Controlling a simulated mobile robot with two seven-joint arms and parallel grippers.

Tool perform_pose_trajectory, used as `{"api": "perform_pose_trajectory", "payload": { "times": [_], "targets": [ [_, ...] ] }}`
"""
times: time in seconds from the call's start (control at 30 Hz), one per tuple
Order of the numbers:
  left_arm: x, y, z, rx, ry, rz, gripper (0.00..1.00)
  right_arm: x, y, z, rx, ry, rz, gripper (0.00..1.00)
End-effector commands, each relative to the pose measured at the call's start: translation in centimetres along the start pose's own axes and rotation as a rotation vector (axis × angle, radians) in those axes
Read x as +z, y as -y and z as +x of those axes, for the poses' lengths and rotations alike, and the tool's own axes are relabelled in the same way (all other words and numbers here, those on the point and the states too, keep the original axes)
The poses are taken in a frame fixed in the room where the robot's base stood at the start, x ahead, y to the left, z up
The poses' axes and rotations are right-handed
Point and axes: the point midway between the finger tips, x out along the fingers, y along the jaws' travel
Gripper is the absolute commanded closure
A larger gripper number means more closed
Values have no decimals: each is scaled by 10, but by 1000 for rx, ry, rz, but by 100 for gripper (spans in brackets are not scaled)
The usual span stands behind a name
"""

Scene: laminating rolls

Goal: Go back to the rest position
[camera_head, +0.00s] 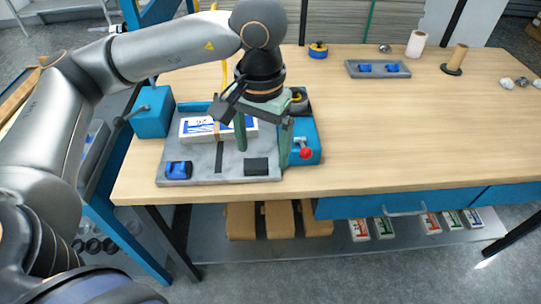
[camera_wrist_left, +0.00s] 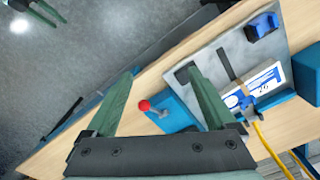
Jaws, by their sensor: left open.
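My left gripper (camera_head: 263,146) is open and empty, with its two green fingers pointing down over the right side of the work station. In the left wrist view, the same open fingers (camera_wrist_left: 161,78) stand apart with nothing between them. A red knob (camera_head: 305,153) on the blue housing sits just right of the fingers; it also shows in the left wrist view (camera_wrist_left: 144,105). Green finger-like parts at the top left corner of the left wrist view look like my right gripper (camera_wrist_left: 42,12); their opening is too small to judge.
A grey plate (camera_head: 225,172) holds a white and blue pack (camera_head: 197,128), a blue clamp (camera_head: 178,170) and a black block (camera_head: 257,167). A blue box (camera_head: 152,112) stands left. A grey tray (camera_head: 378,69) and rolls (camera_head: 416,44) stand farther back. The table's middle right is clear.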

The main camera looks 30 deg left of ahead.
Motion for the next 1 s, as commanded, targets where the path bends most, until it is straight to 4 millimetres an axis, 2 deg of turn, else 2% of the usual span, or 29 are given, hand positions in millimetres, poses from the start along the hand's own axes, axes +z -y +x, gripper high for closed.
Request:
{"api": "perform_pose_trajectory", "payload": {
  "times": [0.4,0.47,0.53,0.67,0.77,0.9,1.0],
  "targets": [
    [0,0,0,2,1,0,11,0,0,0,0,0,0,50],
    [2,-5,2,18,12,-4,11,-1,0,0,0,0,0,50],
    [7,-17,6,66,43,-20,11,-2,0,-2,0,0,0,50],
    [30,-68,17,262,190,-101,11,-7,0,-6,0,0,0,50],
    [56,-120,15,462,379,-224,11,-11,1,-10,0,-1,0,50],
    [83,-180,-10,710,706,-450,11,-17,1,-15,0,-1,0,50],
    [90,-211,-38,852,974,-637,11,-21,1,-19,0,-1,0,50]
  ]
}}
